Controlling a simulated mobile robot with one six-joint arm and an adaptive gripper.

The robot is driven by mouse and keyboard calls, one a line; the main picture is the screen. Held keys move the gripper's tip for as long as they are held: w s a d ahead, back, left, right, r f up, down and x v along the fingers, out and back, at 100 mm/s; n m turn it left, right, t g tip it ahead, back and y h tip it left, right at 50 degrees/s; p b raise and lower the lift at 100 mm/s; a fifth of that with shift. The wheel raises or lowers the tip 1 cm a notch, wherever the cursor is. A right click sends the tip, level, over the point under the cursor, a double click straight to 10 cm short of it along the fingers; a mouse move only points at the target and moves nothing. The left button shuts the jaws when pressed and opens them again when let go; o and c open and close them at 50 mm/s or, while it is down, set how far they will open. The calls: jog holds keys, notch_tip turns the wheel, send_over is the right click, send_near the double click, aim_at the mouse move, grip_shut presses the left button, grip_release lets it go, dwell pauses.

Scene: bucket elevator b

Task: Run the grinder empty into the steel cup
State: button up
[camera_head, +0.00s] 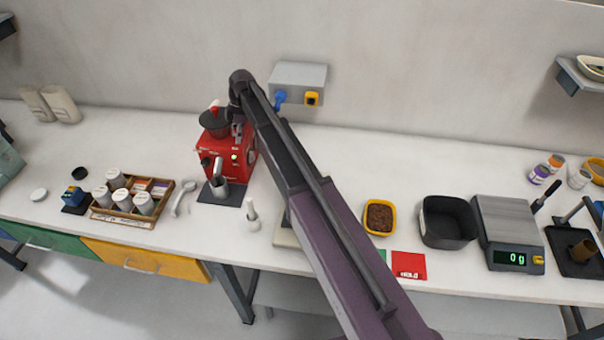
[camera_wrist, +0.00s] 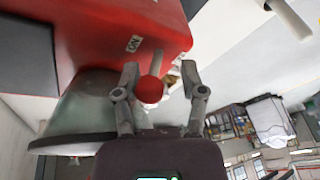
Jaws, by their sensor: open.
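The red grinder (camera_head: 243,164) stands at the back of the bench, with a dark hopper (camera_head: 213,124) on top and a green light on its front. The steel cup (camera_head: 220,188) stands on a dark mat at the grinder's front, under its outlet area. My gripper (camera_head: 238,132) is at the grinder's upper right front, partly hidden by my arm. In the wrist view my gripper (camera_wrist: 160,75) is open, with a red ball knob (camera_wrist: 149,91) on a pale lever between its fingers. An "ON" label is on the red housing (camera_wrist: 100,35) beside the lever. The cup's inside is not clear.
A wooden rack (camera_head: 133,198) with white jars stands left of the grinder. A white brush-like item (camera_head: 252,215) stands in front. A yellow tub (camera_head: 379,217) of brown grounds, a black bin (camera_head: 447,221) and a scale (camera_head: 508,230) reading 0 g are to the right.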

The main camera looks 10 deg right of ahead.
jog(key=shift+s+a+t+h, duration=0.1)
jog(key=shift+s+t+h, duration=0.4)
jog(key=shift+t, duration=0.7)
jog(key=t, duration=0.1)
jog(key=s+t+h, duration=0.1)
jog(key=shift+a+f+n+t, duration=0.1)
jog(key=shift+a+n+t, duration=0.1)
jog(key=shift+n+t, duration=0.15)
jog(key=shift+r+p, duration=0.7)
jog(key=shift+r, duration=0.2)
jog(key=p+v, duration=1.2)
jog(key=s+d+f+m+g+b, duration=0.2)
jog(key=s+d+f+m+b, duration=1.2)
jog(key=s+d+m, duration=0.3)
jog(key=shift+s+d+f+m+h, duration=0.3)
jog(key=shift+d+f+m+h, duration=0.1)
jog(key=shift+d, duration=0.9)
jog(key=shift+g, duration=0.25)
